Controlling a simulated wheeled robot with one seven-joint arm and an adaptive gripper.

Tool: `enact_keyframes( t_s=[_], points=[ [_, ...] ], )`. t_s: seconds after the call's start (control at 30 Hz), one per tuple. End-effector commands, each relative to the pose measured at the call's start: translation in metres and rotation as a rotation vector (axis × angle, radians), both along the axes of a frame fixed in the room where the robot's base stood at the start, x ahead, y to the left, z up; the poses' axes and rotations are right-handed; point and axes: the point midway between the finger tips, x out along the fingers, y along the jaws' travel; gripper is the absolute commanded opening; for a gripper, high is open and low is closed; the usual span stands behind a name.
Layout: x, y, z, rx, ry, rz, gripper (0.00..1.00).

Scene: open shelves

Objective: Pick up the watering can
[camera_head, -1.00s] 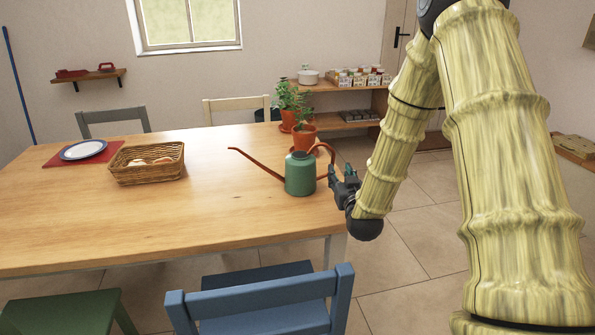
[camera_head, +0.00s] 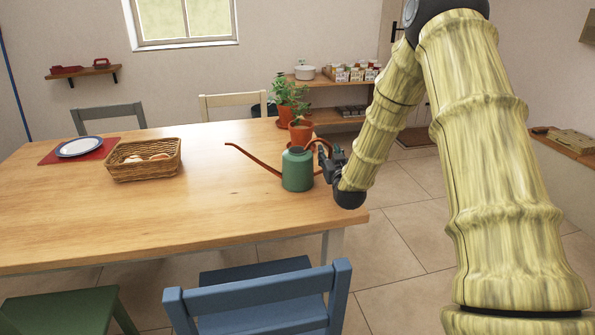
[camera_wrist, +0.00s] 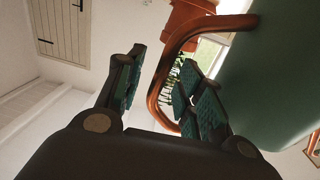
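The watering can (camera_head: 297,170) is green with a long copper-brown spout pointing left and a curved handle of the same colour on its right. It stands upright near the right end of the wooden table (camera_head: 215,215). My gripper (camera_head: 327,162) is at the handle side of the can. In the wrist view the handle (camera_wrist: 166,75) passes between the two spread fingers of my gripper (camera_wrist: 155,88), closer to the right finger. The green body (camera_wrist: 275,85) fills the right of that view. Whether a finger touches the handle is unclear.
Potted plants (camera_head: 301,130) stand just behind the can. A wicker basket (camera_head: 145,172) and a plate (camera_head: 80,147) on a red mat are at the left. A blue chair (camera_head: 258,305) stands at the front. The middle of the table is clear.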

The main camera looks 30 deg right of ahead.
Motion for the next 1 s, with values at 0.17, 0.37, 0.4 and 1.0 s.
enact_keyframes(
  t_s=[0.17,0.37,0.4,1.0],
  points=[
    [0.0001,0.0001,0.0,0.0,0.0,0.0,0.37],
    [0.0,0.0002,0.0001,0.0,0.0,0.0,0.04],
    [0.0,0.0002,0.0001,0.0,0.0,0.0,0.0],
    [0.0007,0.0004,0.0034,0.001,-0.003,0.0,0.0]
  ],
)
